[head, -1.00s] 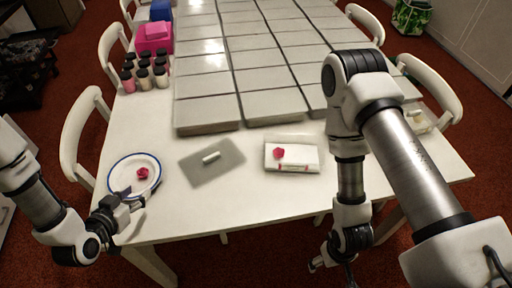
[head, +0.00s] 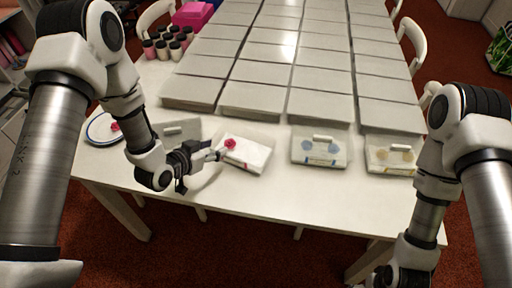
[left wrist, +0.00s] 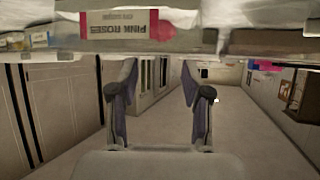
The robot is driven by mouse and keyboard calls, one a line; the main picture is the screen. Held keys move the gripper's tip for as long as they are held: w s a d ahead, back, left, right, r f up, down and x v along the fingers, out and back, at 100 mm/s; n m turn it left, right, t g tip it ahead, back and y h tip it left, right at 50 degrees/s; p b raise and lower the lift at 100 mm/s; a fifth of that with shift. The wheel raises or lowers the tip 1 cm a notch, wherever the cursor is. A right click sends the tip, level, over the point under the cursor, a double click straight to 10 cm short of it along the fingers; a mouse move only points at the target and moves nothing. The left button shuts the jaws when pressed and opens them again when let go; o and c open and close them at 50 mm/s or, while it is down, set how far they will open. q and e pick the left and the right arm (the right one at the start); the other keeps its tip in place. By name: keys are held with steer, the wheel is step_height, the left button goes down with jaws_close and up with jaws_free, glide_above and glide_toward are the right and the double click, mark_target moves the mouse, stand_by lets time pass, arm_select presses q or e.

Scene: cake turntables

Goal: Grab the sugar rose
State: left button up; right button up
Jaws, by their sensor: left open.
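A pink-red sugar rose (head: 230,143) lies on the left part of a white box (head: 251,160) near the table's front edge. My left gripper (head: 215,155) is open and empty, at the left side of this box, just below and left of the rose. Another red rose (head: 115,126) lies on a blue-rimmed white plate (head: 94,136) at the left. My right gripper (head: 377,278) is low at the bottom edge, partly cut off.
A grey mat (head: 176,131) lies left of the rose box. Grey slabs (head: 250,99) fill the table behind. Dark-lidded jars (head: 168,43) stand back left.

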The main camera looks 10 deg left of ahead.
mark_target(229, 142)
arm_select(q)
steer(key=shift+w+d+f, duration=0.1)
steer(key=shift+w+d, duration=0.05)
steer(key=shift+w, duration=0.15)
steer(key=shift+w+f, duration=0.6)
steer(key=shift+w, duration=0.3)
steer(key=x, duration=0.2)
steer(key=p+x, duration=0.1)
steer(key=x, duration=0.2)
steer(key=shift+s+d+f, duration=0.1)
steer(key=shift+s+d, duration=0.05)
steer(key=shift+d, duration=0.15)
steer(key=shift+f, duration=0.1)
steer(key=shift+a, duration=0.15)
steer(key=shift+c, duration=1.3)
steer(key=c, duration=0.3)
arm_select(e)
steer(key=shift+a+r, duration=0.2)
steer(key=shift+r, duration=0.55)
